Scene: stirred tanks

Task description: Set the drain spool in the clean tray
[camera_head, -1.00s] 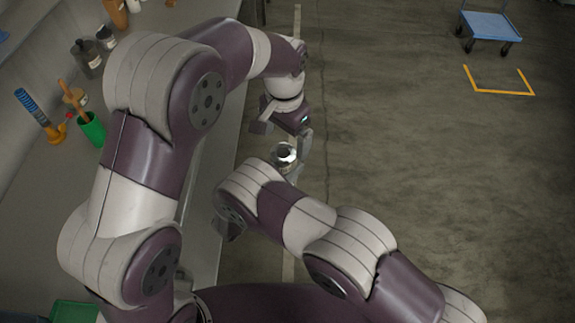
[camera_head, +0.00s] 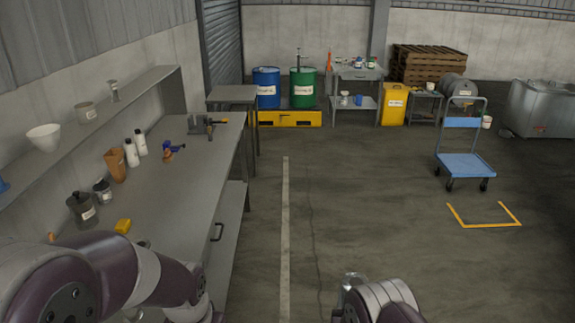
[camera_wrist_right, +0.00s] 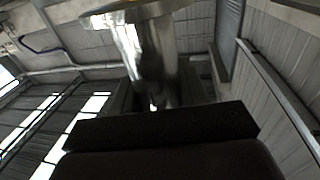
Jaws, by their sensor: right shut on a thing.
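The drain spool (camera_wrist_right: 155,50) is a shiny metal piece with a wide flange at its top in the right wrist view. My right gripper (camera_wrist_right: 155,100) is shut on its lower part, with dark jaws on either side. In the head view, a bit of shiny metal (camera_head: 350,282) shows beside my right arm at the bottom edge; I cannot tell whether it is the spool. My left arm crosses the bottom left, and its gripper is out of view. I cannot make out a clean tray in these views.
A blue cart (camera_head: 465,165) stands at right. Drums (camera_head: 303,88) stand at the back. The middle floor is clear.

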